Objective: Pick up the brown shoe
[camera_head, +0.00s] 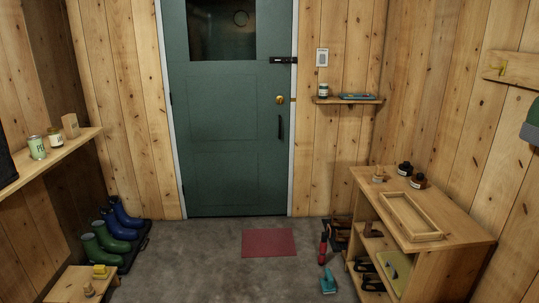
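No shoe is plain enough to be named surely as the brown shoe. Dark brown footwear (341,233) shows small beside the left end of the wooden bench (455,245). Dark shoes (369,276) sit in the bench's lower open compartment. A small brown item (372,230) lies in the upper compartment, too small to tell what it is. The bench top and sides hide part of the compartments. Neither of my grippers shows in the head view.
A wooden tray (411,236) and dark jars (405,169) stand on the bench top. A red item (323,247) and a teal item (328,281) are on the floor by the bench. Boots (105,237) stand at left. The floor around the red mat (269,243) is clear.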

